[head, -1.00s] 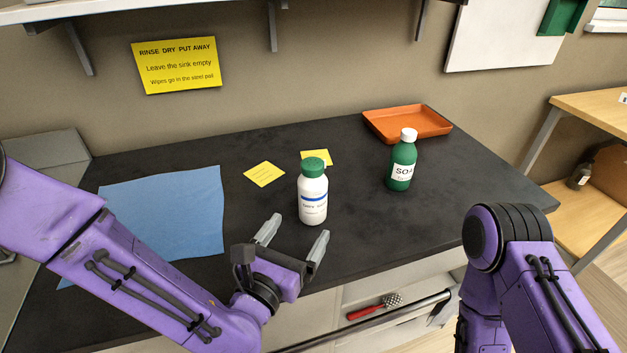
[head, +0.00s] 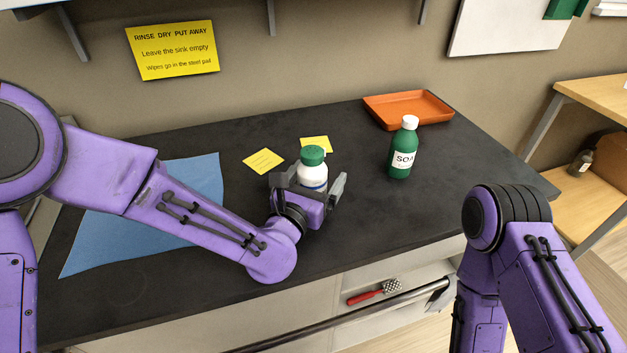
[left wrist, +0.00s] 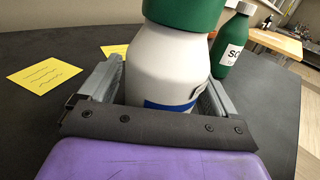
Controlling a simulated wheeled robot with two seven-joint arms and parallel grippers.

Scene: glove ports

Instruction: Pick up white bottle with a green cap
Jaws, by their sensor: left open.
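The white bottle with a green cap (head: 312,172) stands upright on the dark counter. My left gripper (head: 312,182) is open, with its fingers around the bottle, one on each side. In the left wrist view the bottle (left wrist: 168,65) fills the middle, between the two grey fingers (left wrist: 160,90). I cannot tell whether either finger touches it. The bottle's lower part is hidden behind the gripper. My right gripper is out of view; only my right arm shows.
A green soap bottle with a white cap (head: 403,150) stands to the right. An orange tray (head: 408,122) lies behind it. Yellow notes (head: 263,161) lie behind the white bottle. A blue cloth (head: 130,240) lies left, partly under my arm.

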